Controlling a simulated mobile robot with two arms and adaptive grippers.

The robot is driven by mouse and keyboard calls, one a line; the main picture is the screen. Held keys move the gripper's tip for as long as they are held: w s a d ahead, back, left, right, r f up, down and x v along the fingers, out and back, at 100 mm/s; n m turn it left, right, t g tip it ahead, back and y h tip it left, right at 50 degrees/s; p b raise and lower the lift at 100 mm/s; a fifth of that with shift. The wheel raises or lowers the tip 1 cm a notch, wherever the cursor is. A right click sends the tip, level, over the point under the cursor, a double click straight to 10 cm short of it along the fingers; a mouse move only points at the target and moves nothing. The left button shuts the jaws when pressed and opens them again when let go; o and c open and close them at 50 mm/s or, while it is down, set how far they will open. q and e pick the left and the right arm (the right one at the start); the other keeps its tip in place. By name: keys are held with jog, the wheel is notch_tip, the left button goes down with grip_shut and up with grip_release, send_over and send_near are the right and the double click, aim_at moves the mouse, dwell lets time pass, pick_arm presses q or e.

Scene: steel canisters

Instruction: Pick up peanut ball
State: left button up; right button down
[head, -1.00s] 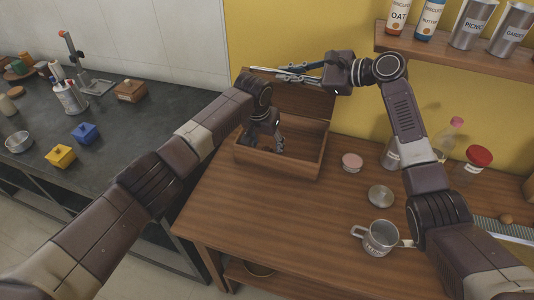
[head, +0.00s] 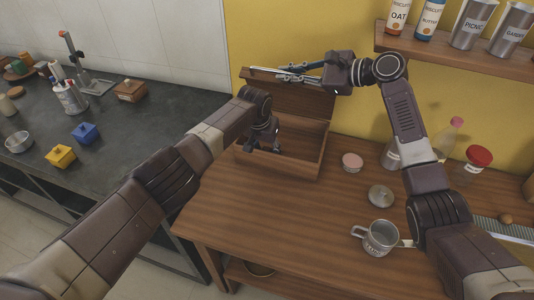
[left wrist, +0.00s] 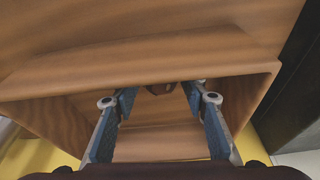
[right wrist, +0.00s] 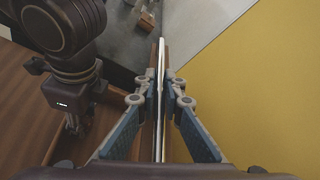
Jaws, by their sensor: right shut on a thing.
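A wooden box (head: 278,165) stands at the back left of the wooden table with its lid (head: 295,98) raised. My left gripper (head: 262,147) is open and empty, over the box's left part. In the left wrist view its fingers (left wrist: 159,100) are spread over the box opening. A small dark brown rounded thing (left wrist: 161,88), partly hidden, shows between them; I cannot tell whether it is the peanut ball.
A pink-topped tin (head: 352,162), a round metal lid (head: 381,196) and a metal mug (head: 380,238) stand right of the box. A red-lidded jar (head: 474,164) and a small brown ball (head: 506,218) are farther right. The table's front left is clear.

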pick_arm(q)
jog(key=c, duration=0.8)
pick_arm(e)
jog(key=shift+r, duration=0.1)
pick_arm(q)
jog(key=shift+o, duration=0.2)
jog(key=shift+r, duration=0.1)
notch_tip(320, 180, up, 10)
jog(key=shift+f, duration=0.1)
